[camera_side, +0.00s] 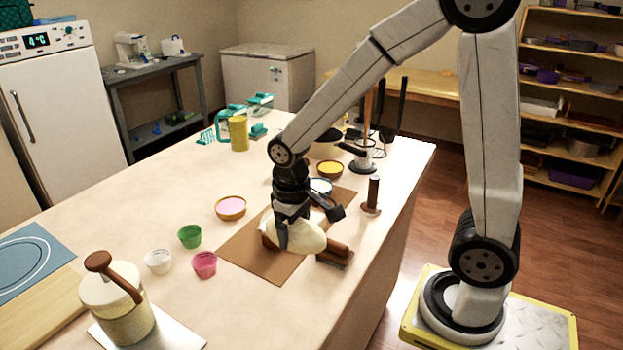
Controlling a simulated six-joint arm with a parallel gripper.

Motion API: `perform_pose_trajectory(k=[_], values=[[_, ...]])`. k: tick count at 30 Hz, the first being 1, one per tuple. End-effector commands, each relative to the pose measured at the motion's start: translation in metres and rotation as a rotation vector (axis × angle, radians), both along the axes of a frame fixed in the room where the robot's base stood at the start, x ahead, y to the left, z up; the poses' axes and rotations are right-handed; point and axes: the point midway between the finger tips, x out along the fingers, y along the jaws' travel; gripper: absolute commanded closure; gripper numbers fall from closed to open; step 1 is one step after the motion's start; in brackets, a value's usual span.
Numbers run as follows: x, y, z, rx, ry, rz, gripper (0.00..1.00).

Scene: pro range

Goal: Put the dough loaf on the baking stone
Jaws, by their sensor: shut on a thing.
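The pale cream dough loaf (303,236) is in my gripper (306,222), which points down at the middle of the counter. The dark fingers are shut on the loaf, one at its left and one at its upper right. The loaf is over a flat brown rectangular slab (243,248). I cannot tell whether the loaf touches the slab or hangs just above it. No other flat piece is clearly a baking stone, so the brown slab may be it. The fingers and wrist hide part of the loaf.
A brown-handled tool (335,254) lies close right of the loaf. A pink-filled bowl (231,207), a green cup (190,236) and a pink cup (204,264) stand left. An upright-handled tool (373,195) stands right. A lidded jar (117,308) is front left.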

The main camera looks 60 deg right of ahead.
Motion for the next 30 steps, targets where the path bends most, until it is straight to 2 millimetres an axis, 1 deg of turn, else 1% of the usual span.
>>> perform_pose_trajectory(k=[1, 9, 15, 21, 30], values=[[0.000, -0.012, 0.004, 0.003, -0.002, -0.007, 0.86], [-0.010, -0.067, 0.019, 0.021, -0.003, 0.007, 0.86], [-0.020, -0.097, 0.028, 0.032, -0.006, 0.018, 0.86], [-0.026, -0.110, 0.032, 0.037, -0.007, 0.027, 0.86], [-0.025, -0.113, 0.032, 0.038, -0.007, 0.030, 0.86]])
